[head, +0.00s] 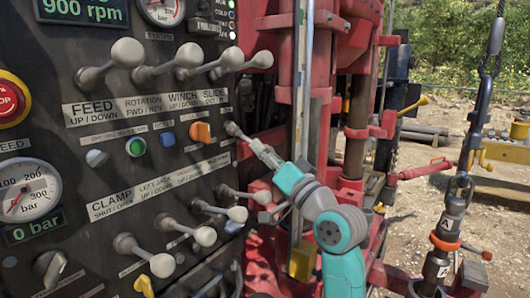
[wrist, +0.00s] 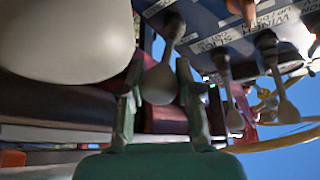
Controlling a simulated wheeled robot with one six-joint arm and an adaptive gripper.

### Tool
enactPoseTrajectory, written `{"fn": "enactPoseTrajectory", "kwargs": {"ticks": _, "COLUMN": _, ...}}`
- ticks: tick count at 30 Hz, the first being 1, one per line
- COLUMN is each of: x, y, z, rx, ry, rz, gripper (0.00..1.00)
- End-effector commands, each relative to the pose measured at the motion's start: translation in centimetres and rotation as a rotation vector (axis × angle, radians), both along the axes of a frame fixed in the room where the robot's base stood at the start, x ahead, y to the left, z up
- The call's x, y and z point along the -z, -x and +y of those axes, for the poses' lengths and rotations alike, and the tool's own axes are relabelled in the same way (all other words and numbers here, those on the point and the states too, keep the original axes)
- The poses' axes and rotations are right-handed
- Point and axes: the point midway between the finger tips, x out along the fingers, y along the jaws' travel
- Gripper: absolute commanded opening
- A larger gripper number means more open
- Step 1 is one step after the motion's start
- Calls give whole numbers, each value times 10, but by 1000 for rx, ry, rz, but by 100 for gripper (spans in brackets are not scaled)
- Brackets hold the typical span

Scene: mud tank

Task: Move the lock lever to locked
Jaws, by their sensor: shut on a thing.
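My gripper (head: 243,136) reaches the right edge of the control panel in the head view. In the wrist view, my gripper's two fingers (wrist: 158,100) stand on either side of a pale rounded knob (wrist: 160,84) on a grey stem, and they are shut on it. I take this as the lock lever, whose grey end (head: 232,128) shows at the fingertips in the head view, right of an orange switch (head: 200,132). No lock label or end-position mark is legible, and the fingers hide part of the lever.
Levers with pale knobs stand above (head: 187,55) and below (head: 237,214) my gripper on the panel (head: 120,85). A large pale shape (wrist: 65,38) fills the wrist view's upper left. Red framework (head: 305,65) stands close on the right. Open ground lies beyond.

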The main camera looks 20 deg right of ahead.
Motion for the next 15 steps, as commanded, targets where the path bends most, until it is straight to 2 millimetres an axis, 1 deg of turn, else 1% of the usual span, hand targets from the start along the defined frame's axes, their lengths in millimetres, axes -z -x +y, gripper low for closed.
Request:
{"fn": "enactPoseTrajectory", "kwargs": {"ticks": 1, "x": 4, "y": -3, "z": -1, "rx": 1, "ry": 1, "rz": 11, "gripper": 0}}
{"fn": "enactPoseTrajectory", "kwargs": {"ticks": 2, "x": 4, "y": -3, "z": -1, "rx": 1, "ry": 1, "rz": 11, "gripper": 40}}
{"fn": "enactPoseTrajectory", "kwargs": {"ticks": 3, "x": 4, "y": -3, "z": -1, "rx": 2, "ry": 2, "rz": 10, "gripper": 50}}
{"fn": "enactPoseTrajectory", "kwargs": {"ticks": 4, "x": 4, "y": -3, "z": -1, "rx": 2, "ry": 2, "rz": 10, "gripper": 58}}
{"fn": "enactPoseTrajectory", "kwargs": {"ticks": 15, "x": 2, "y": 1, "z": -1, "rx": 1, "ry": 1, "rz": 3, "gripper": 58}}
